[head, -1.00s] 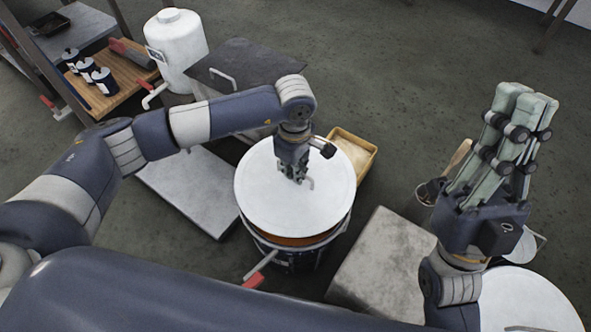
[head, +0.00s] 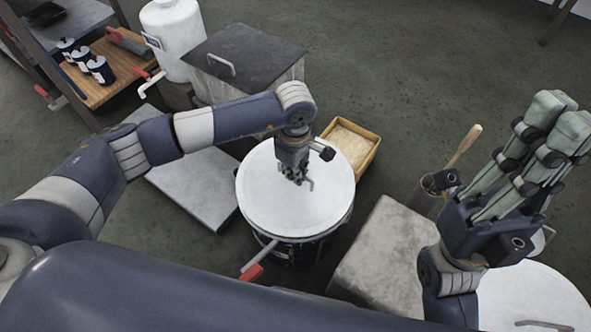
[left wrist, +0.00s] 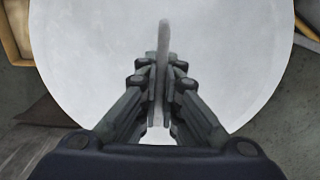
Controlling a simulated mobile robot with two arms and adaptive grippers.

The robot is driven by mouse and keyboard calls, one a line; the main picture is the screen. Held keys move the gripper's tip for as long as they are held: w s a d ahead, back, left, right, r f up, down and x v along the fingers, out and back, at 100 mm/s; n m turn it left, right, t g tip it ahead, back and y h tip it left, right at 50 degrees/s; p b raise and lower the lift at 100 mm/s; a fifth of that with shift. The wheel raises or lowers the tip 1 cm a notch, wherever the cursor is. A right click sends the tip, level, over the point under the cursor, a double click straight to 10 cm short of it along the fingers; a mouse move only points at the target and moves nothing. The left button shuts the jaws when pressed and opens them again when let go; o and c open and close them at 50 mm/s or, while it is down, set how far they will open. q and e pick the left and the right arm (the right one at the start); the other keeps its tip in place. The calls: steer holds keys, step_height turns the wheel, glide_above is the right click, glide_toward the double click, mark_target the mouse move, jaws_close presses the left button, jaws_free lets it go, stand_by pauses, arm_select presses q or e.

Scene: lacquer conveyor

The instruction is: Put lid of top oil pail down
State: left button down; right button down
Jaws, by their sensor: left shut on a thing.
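The round white lid (head: 290,208) lies level over the top of the dark pail (head: 296,252), touching or almost touching its rim; I cannot tell which. My left gripper (head: 298,180) points down at the lid's middle and is shut on its bar handle. The left wrist view shows the fingers (left wrist: 160,88) on both sides of the grey handle (left wrist: 163,55), with the white lid (left wrist: 90,60) filling most of the picture. The pail's contents are hidden. My right gripper (head: 565,120) is raised at the right, away from the pail; its finger opening is unclear.
A tan tray (head: 365,147) sits just behind the pail. A grey block (head: 385,262) and a pot with a wooden-handled tool (head: 462,147) stand to the right. Another white lid (head: 530,295) is at lower right. A red-handled valve (head: 252,272) sticks out from the pail.

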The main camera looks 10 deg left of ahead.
arm_select(q)
steer(key=shift+f+b, duration=0.5)
steer(key=shift+f, duration=0.05)
stand_by(0.4)
steer(key=c, duration=1.7)
jaws_free()
step_height(320, 180, up, 12)
steer(key=shift+s, duration=0.1)
